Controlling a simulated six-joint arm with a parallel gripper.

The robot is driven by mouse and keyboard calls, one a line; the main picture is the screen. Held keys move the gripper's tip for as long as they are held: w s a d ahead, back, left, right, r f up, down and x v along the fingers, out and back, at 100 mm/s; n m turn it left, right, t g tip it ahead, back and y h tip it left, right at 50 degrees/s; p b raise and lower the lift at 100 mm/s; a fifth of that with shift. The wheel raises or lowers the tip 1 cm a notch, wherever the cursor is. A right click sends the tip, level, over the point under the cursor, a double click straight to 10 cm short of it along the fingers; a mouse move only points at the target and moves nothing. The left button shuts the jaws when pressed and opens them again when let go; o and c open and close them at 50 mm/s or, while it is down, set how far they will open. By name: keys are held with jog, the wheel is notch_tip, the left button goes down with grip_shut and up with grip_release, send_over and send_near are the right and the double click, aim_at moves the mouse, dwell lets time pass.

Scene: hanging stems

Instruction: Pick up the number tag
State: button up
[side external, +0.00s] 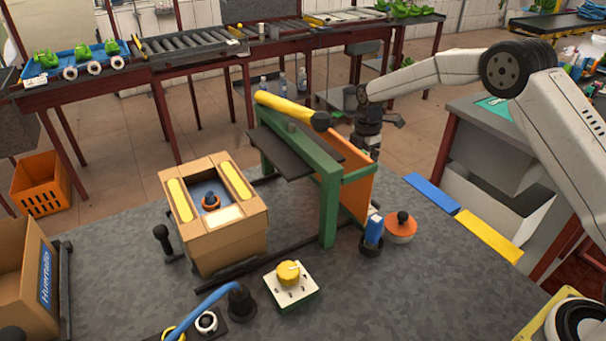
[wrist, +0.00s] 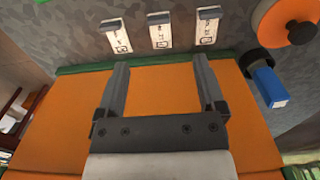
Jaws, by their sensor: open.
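Three small white tags with grey tops and dark markings stand in a row in the wrist view: a left tag (wrist: 118,40), a middle tag (wrist: 159,34) and a right tag (wrist: 206,32). The markings are too small to read, so I cannot tell which is the number tag. I cannot make the tags out in the side view. My gripper (wrist: 161,66) is open and empty, its fingers in front of an orange panel (wrist: 60,120), short of the tags. In the side view my dark wrist (side external: 369,122) is behind the panel's far end.
A green frame (side external: 329,210) carries the orange panel, a dark board and a yellow bar (side external: 283,105). A blue block (side external: 374,229) and an orange disc with a black knob (side external: 401,229) stand beside it. A cardboard box (side external: 232,243) and yellow dial (side external: 289,274) are on the grey table.

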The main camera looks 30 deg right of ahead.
jog(key=shift+f, duration=2.2)
jog(key=shift+f, duration=0.1)
jog(key=shift+w+a+f, duration=0.1)
jog(key=shift+f, duration=2.4)
grip_shut()
jog(key=shift+r, duration=0.15)
notch_tip(320, 180, up, 10)
